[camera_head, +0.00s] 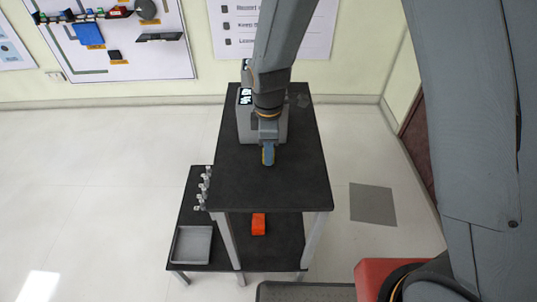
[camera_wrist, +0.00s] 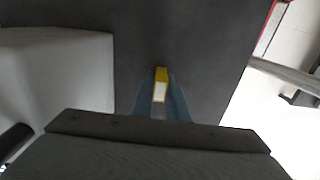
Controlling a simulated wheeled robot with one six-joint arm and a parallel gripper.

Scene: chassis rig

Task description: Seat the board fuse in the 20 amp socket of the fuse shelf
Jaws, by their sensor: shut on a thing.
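The board fuse is a small yellow block with a white face; it shows in the wrist view (camera_wrist: 160,86) between my two blue fingertips. My gripper (camera_head: 267,156) is shut on it and points down over the black table top, in front of a grey box. The fuse is barely visible in the head view. A dark ledge with small coloured pieces (camera_head: 95,14) hangs on the white wall board at the upper left; I cannot tell whether it is the fuse shelf. No 20 amp marking is readable.
The grey box (camera_head: 246,125) with small dark labels stands on the black table (camera_head: 290,185), partly behind my arm. A lower side table holds a grey tray (camera_head: 193,244) and several small pale pieces (camera_head: 205,188). An orange object (camera_head: 258,224) sits on the under-shelf. The left floor is clear.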

